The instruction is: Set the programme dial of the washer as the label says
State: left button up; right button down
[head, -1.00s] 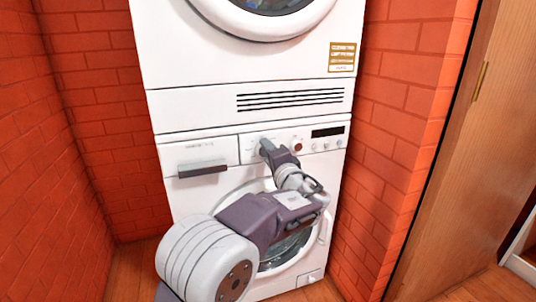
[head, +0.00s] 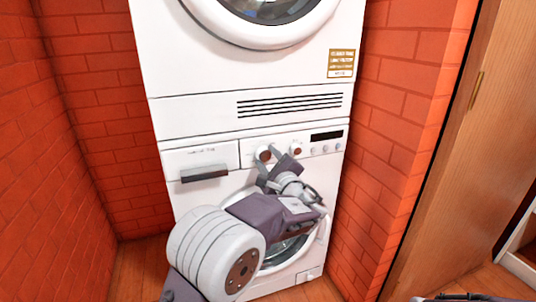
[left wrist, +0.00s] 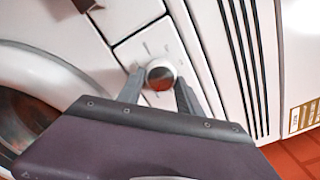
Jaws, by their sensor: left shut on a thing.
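The washer (head: 205,228) is the lower white machine. Its programme dial (head: 264,153) is a round knob with a reddish-brown face and pale rim, left of a second round knob (head: 296,150). My left gripper (head: 272,165) comes from below and is shut on the dial. In the left wrist view the dial (left wrist: 160,75) sits between the two grey fingertips of the gripper (left wrist: 158,86), with faint marks around it on the panel. A gold-bordered label (head: 342,63) is on the upper machine at the right; its writing is too small to read.
The upper machine (head: 200,60) stands on the washer. A drawer handle (head: 204,173) juts out left of the dial, and a dark display (head: 327,136) with small buttons is to the right. Brick walls (head: 405,110) close in both sides. A wooden door (head: 460,150) is at the right.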

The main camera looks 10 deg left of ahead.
pick_arm(q)
jog(key=m+p, duration=0.4)
jog(key=m, duration=0.1)
jog(key=m+p, duration=0.2)
jog(key=m, duration=0.1)
jog(key=shift+s+a+p, duration=0.1)
jog(key=shift+p, duration=0.3)
jog(key=shift+f+m+p, duration=0.15)
jog(key=shift+m+p, duration=0.4)
jog(key=shift+m, duration=0.15)
jog(key=o, duration=1.3)
jog(key=shift+o, duration=0.2)
